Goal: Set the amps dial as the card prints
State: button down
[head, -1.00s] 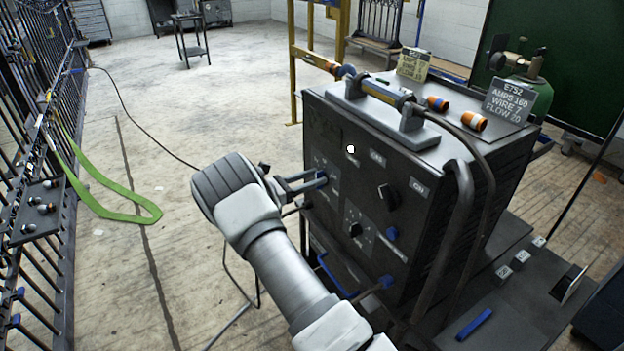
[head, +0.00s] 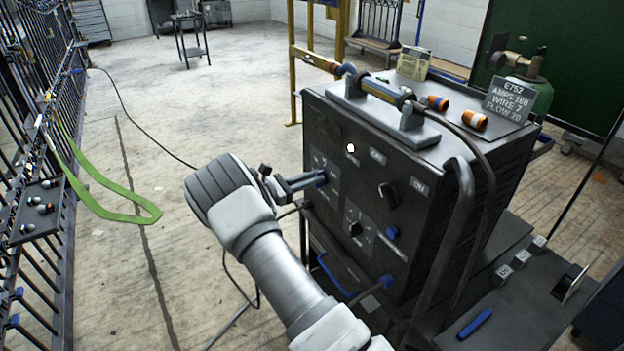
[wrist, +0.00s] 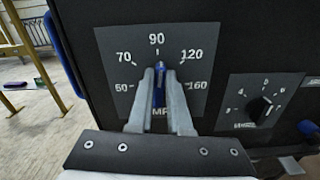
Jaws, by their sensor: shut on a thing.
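The card (head: 510,100) stands on top of the dark machine and reads E752, AMPS 160, WIRE 7, FLOW 20. The amps dial plate (wrist: 110,45) is on the machine's front, marked 50, 70, 90, 120 and 160. Its blue knob (wrist: 159,90) sits between the fingers of my gripper (wrist: 160,85). The gripper is shut on the knob, and it also shows at the upper left of the front in the head view (head: 320,179). The knob's visible tip seems to face up toward 90; the fingers hide most of it.
A second dial (wrist: 258,108) with a black knob lies to the lower right of the amps dial. It shows in the head view (head: 354,229) beside a blue button (head: 392,233). A torch (head: 385,92) rests on top of the machine. Open floor lies to the left.

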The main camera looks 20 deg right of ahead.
jog(key=shift+s+f+m+b, duration=0.15)
jog(key=shift+m+b, duration=0.4)
jog(key=shift+m, duration=0.8)
jog(key=shift+s+f+m+b, duration=0.15)
jog(key=shift+m+b, duration=0.35)
jog(key=shift+m, duration=0.8)
jog(key=shift+s+f+m+b, duration=0.15)
jog(key=shift+m+b, duration=0.4)
jog(key=shift+m, duration=0.8)
jog(key=shift+r, duration=0.1)
jog(key=c, duration=0.8)
grip_release()
jog(key=shift+c, duration=0.2)
jog(key=s+a+p, duration=0.3)
jog(key=a, duration=1.4)
jog(key=shift+s, duration=0.2)
jog(key=shift+r, duration=0.1)
